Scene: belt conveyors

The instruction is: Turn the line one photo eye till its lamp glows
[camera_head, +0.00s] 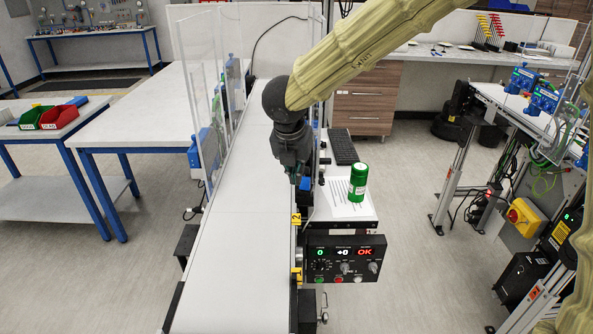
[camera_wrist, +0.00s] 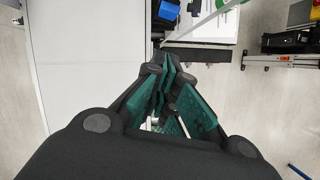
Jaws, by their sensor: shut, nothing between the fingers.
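My gripper (camera_head: 294,178) hangs over the right edge of the near white conveyor belt (camera_head: 245,230), fingers pointing down. In the wrist view its green-padded fingers (camera_wrist: 166,72) are together with nothing between them. A small blue box-shaped device (camera_head: 305,183), possibly the photo eye, sits at the belt's right edge just beside the fingertips. It also shows in the wrist view (camera_wrist: 168,12), beyond the fingertips. I cannot tell whether gripper and device touch. The device is partly hidden by the gripper, and no lamp on it can be made out.
A control panel (camera_head: 345,262) with lit displays, one reading OK, hangs at the belt's near right. A green canister (camera_head: 358,182) stands on a paper-covered shelf behind it. Clear panels (camera_head: 200,120) line the belt's left side. Another conveyor (camera_head: 510,100) stands at right.

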